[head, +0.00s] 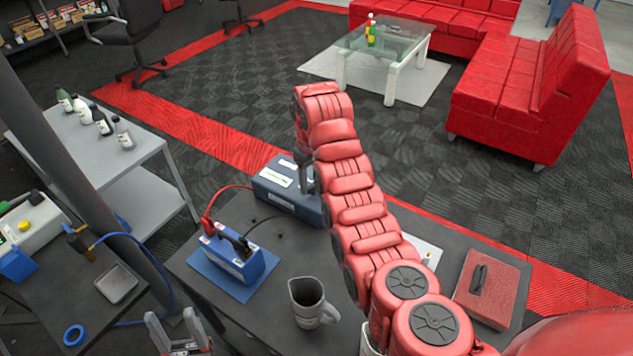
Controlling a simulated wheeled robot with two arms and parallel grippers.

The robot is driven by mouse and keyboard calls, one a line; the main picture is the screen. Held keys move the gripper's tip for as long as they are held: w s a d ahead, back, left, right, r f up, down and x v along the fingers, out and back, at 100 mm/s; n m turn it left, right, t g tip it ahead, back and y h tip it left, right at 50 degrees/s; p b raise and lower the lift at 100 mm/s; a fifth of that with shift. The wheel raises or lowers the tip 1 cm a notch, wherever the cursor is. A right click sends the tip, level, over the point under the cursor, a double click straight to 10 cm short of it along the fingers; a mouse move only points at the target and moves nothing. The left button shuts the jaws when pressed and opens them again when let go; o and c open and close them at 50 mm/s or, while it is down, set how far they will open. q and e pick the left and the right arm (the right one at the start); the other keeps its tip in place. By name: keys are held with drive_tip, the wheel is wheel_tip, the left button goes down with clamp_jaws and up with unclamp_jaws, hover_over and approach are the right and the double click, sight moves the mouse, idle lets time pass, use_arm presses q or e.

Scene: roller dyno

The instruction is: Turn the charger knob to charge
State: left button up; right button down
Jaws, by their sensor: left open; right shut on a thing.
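The charger (268,196) is a dark blue-grey box with white labels, at the back of the dark table. Its knob is hidden behind my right gripper and arm. My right gripper (304,186) points down at the charger's right part and is shut on what appears to be the knob; the contact itself is hard to see. A blue battery (234,262) stands on a blue mat in front of the charger, with a red clamp (208,226) and a black clamp (243,246) at its top. My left gripper (178,328) is open and empty at the bottom edge.
A grey mug (309,302) stands on the table (262,318) near its front. A red box (492,288) lies at the right end. My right arm crosses the table's middle. A side bench (68,300) with a tray is at left.

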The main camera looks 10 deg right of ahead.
drive_tip(key=shift+s+d+m+g, duration=0.2)
drive_tip(key=shift+s+m+g, duration=0.1)
drive_tip(key=shift+s+m, duration=0.2)
drive_tip(key=c, duration=0.7)
unclamp_jaws()
drive_tip(key=shift+r, duration=0.1)
drive_tip(key=o, duration=0.5)
drive_tip(key=shift+w, duration=0.15)
drive_tip(key=shift+c, duration=0.2)
drive_tip(key=shift+a, duration=0.1)
wheel_tip(320, 180, up, 9)
drive_tip(key=b, duration=0.2)
wheel_tip(320, 180, up, 9)
drive_tip(key=p, duration=0.7)
hover_over(313, 185)
drive_tip(key=w, duration=0.2)
drive_tip(key=shift+s, duration=0.2)
